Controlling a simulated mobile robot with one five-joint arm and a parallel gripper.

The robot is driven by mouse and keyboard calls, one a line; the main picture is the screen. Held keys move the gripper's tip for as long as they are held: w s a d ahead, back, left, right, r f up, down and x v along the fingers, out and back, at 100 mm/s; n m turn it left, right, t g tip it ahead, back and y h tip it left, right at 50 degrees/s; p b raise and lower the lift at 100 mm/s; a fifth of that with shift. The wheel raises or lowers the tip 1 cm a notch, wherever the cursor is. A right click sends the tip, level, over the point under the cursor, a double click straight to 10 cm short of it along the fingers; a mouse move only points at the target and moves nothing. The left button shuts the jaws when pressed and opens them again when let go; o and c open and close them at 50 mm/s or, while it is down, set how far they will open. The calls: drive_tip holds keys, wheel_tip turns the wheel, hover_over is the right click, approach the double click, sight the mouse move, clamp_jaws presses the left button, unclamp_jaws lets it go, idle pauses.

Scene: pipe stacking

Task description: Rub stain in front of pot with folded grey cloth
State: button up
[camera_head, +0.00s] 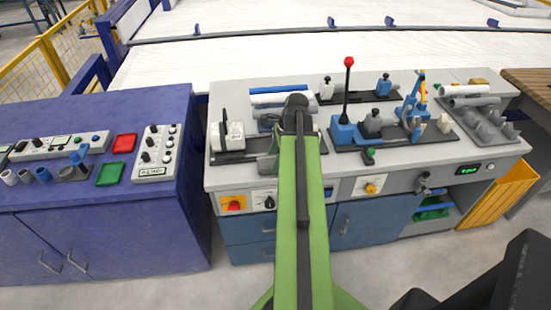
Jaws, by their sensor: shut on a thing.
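My green arm reaches up the middle of the head view to a black joint above the grey workbench (345,186). My gripper (268,152) shows only in part at the left of the arm, low over the bench front. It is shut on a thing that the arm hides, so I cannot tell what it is. I can make out no folded grey cloth, no pot and no stain.
A blue pipe (280,89) lies behind the arm's end. A tall black lever with a red knob (348,62) stands close right. Grey pipes (468,90) lie by a pegged tray at right. A purple cabinet (110,225) with control panels stands left.

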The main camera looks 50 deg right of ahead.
drive_tip(key=shift+f+b, duration=1.05)
drive_tip(key=shift+b, duration=0.05)
drive_tip(key=shift+r, duration=0.1)
